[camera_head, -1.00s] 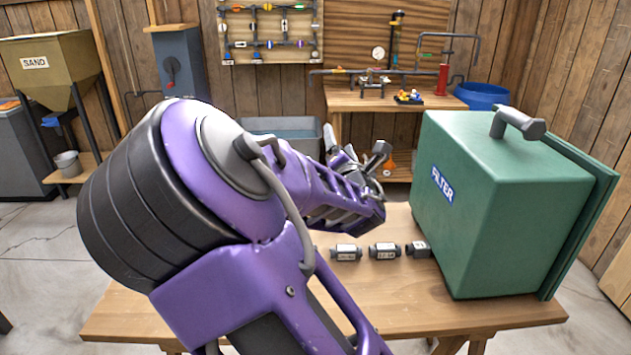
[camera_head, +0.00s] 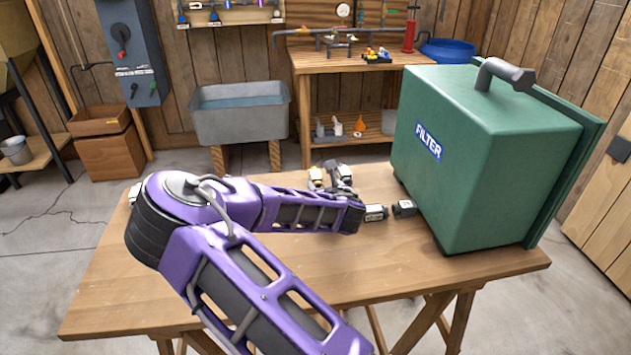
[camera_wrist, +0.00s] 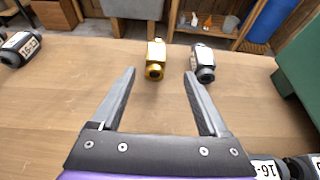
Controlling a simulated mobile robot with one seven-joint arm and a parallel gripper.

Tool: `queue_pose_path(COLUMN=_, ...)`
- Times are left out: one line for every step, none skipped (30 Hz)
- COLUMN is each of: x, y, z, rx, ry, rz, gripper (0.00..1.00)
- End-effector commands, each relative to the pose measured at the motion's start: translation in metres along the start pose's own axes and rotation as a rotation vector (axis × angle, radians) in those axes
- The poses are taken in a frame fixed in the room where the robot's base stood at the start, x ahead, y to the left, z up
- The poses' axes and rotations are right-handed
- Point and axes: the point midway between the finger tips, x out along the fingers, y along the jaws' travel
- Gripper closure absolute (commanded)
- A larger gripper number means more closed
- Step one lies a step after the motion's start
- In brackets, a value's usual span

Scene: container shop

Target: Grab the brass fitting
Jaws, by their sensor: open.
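The brass fitting (camera_wrist: 155,59) is a small gold hexagonal piece with a dark opening facing my wrist camera. It lies on the wooden table (camera_wrist: 60,110). My gripper (camera_wrist: 160,75) is open, with one finger on each side and the fitting just ahead of the fingertips, between their lines. Nothing is held. A grey fitting with a white label (camera_wrist: 203,63) lies just right of the brass one, near the right fingertip.
The green filter box (camera_head: 480,150) stands on the table's right side. Grey labelled fittings (camera_head: 375,212) lie between my arm and the box; others (camera_wrist: 18,48) lie at left in the wrist view. A grey sink (camera_head: 240,115) and workbench (camera_head: 345,85) stand behind.

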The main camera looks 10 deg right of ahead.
Motion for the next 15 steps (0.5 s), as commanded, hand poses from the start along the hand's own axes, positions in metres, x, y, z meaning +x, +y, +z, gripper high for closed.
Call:
queue_pose_path(x=0.011, y=0.000, z=-0.001, rx=-0.001, ry=-0.001, rz=0.002, gripper=0.22)
queue_pose_path(x=0.016, y=0.000, z=-0.001, rx=0.000, ry=-0.001, rz=0.001, gripper=0.22)
queue_pose_path(x=0.021, y=0.000, z=-0.001, rx=0.000, ry=0.000, rz=0.000, gripper=0.22)
queue_pose_path(x=0.025, y=0.000, z=-0.001, rx=-0.001, ry=0.000, rz=0.001, gripper=0.22)
queue_pose_path(x=0.028, y=0.001, z=-0.001, rx=0.000, ry=-0.001, rz=0.001, gripper=0.22)
queue_pose_path(x=0.030, y=0.000, z=0.000, rx=0.000, ry=0.000, rz=0.001, gripper=0.22)
queue_pose_path(x=0.032, y=0.001, z=0.000, rx=0.000, ry=-0.001, rz=0.001, gripper=0.22)
queue_pose_path(x=0.033, y=0.001, z=0.000, rx=0.001, ry=-0.001, rz=0.000, gripper=0.22)
queue_pose_path(x=0.035, y=0.001, z=0.000, rx=0.001, ry=-0.001, rz=0.000, gripper=0.22)
queue_pose_path(x=0.037, y=0.001, z=0.000, rx=0.001, ry=-0.001, rz=0.000, gripper=0.22)
queue_pose_path(x=0.040, y=0.001, z=-0.001, rx=0.001, ry=-0.001, rz=0.000, gripper=0.22)
queue_pose_path(x=0.045, y=0.003, z=-0.001, rx=0.001, ry=-0.001, rz=0.002, gripper=0.22)
queue_pose_path(x=0.049, y=0.003, z=-0.002, rx=0.001, ry=-0.001, rz=0.002, gripper=0.22)
queue_pose_path(x=0.054, y=0.005, z=-0.003, rx=0.000, ry=-0.001, rz=0.001, gripper=0.22)
queue_pose_path(x=0.060, y=0.006, z=-0.004, rx=0.000, ry=-0.001, rz=0.002, gripper=0.22)
